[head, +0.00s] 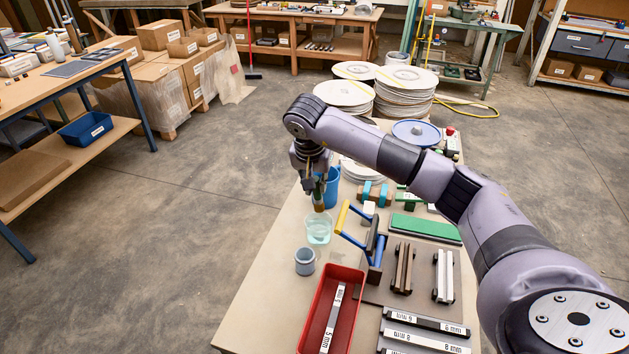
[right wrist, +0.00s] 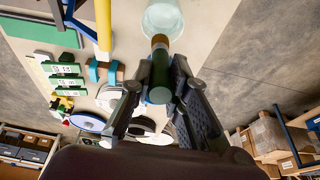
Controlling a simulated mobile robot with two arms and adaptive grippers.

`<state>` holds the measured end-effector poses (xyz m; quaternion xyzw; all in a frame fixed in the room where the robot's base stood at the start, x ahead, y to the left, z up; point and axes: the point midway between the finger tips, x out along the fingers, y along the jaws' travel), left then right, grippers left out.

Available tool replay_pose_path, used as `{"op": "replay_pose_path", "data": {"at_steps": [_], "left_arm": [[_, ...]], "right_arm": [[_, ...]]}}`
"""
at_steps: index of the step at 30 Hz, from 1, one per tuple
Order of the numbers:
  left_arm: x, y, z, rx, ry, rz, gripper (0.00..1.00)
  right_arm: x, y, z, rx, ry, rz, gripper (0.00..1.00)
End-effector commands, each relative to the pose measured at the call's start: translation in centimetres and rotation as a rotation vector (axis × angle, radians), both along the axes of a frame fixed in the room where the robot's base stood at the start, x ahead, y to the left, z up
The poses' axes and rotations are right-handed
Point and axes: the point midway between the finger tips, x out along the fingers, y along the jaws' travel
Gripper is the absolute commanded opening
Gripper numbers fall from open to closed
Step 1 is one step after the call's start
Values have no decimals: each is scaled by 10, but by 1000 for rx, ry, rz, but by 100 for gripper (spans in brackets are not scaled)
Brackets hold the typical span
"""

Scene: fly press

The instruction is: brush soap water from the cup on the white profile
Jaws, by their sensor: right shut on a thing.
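My right gripper (head: 314,184) is shut on a brush with a green handle (right wrist: 160,78) and a tan, bristled end. The brush (head: 318,203) points down, its end at or just above the rim of a clear cup of pale soap water (head: 319,230). Whether the bristles touch the water I cannot tell. The cup also shows in the right wrist view (right wrist: 163,18), beyond the brush's end. The white profile (head: 443,277) lies on a dark mat at the table's right, beside a brown profile (head: 403,268). My left gripper is not in view.
A grey cup (head: 305,261) and a red bin (head: 314,319) stand in front of the clear cup. A blue cup (head: 332,188) is behind it. A blue-and-yellow-handled tool (head: 375,246) stands between the clear cup and the profiles. Stacked discs (head: 404,92) stand further back.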

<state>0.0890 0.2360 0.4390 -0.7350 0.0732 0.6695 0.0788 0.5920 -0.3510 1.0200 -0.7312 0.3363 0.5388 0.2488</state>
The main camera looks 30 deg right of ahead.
Motion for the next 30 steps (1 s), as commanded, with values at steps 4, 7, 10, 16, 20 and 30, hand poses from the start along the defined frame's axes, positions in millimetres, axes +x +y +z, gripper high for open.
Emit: {"op": "replay_pose_path", "data": {"at_steps": [4, 7, 10, 16, 20, 30], "left_arm": [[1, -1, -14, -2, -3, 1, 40], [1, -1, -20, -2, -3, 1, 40], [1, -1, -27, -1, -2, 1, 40], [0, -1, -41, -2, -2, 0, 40], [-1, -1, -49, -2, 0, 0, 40], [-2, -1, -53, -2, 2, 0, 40]], "right_arm": [[0, 0, -19, 1, 1, 0, 0], [0, 0, -29, 1, 1, 0, 0], [0, 0, -39, 0, 0, 0, 0], [0, 0, -59, 1, 1, 0, 0], [0, 0, -70, 1, 1, 0, 0], [0, 1, -78, 2, 0, -1, 0]]}}
